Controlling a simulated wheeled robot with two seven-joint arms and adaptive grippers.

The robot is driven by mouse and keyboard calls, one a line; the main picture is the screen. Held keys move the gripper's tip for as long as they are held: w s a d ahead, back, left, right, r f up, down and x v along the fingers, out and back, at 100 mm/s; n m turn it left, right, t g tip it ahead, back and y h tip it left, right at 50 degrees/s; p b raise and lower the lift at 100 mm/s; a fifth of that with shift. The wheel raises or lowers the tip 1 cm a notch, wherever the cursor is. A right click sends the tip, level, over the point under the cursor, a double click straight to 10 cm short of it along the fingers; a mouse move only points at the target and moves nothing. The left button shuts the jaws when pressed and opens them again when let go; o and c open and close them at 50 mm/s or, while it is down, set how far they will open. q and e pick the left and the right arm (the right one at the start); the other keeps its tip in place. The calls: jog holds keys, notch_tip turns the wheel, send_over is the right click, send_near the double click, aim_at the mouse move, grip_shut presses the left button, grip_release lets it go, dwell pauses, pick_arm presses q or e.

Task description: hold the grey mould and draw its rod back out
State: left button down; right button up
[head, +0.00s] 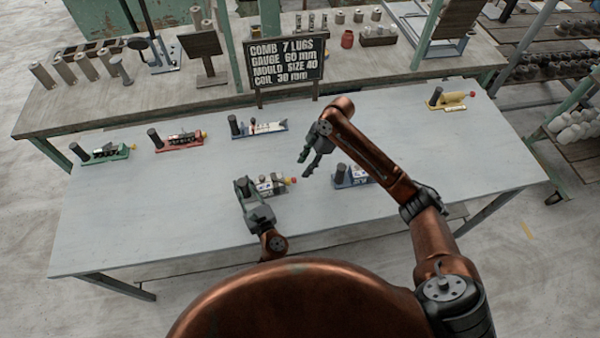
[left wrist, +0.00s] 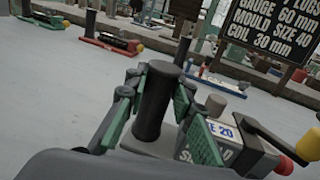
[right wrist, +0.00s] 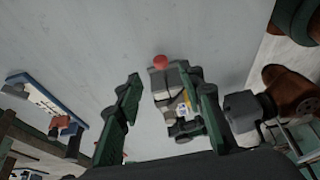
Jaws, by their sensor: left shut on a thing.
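The grey mould (head: 267,186) lies on the table near its front middle, with a dark upright post (left wrist: 155,100) at its left end. A red knob (head: 293,180) marks the rod end at its right; the red knob (left wrist: 284,165) also shows in the left wrist view. My left gripper (head: 250,196) is shut on the post, green pads on either side. My right gripper (head: 314,165) is open and empty, above and to the right of the mould. In the right wrist view, the mould (right wrist: 172,90) appears between its spread fingers, apart from them.
A blue mould (head: 352,175) is to the right, partly behind my right arm. Green (head: 105,153), red (head: 180,141) and blue-white (head: 258,128) moulds stand farther back; a yellow one (head: 452,99) is far right. A sign (head: 285,60) stands at the back edge. The table's right half is mostly clear.

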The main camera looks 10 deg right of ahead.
pick_arm(q)
jog(key=shift+f, duration=0.3)
pick_arm(e)
jog(key=shift+v, duration=2.35)
pick_arm(q)
jog(key=shift+s+d, duration=0.1)
jog(key=c, duration=2)
grip_release()
jog(key=o, duration=0.4)
jog(key=shift+r, duration=0.2)
pick_arm(e)
jog(key=shift+f, duration=0.1)
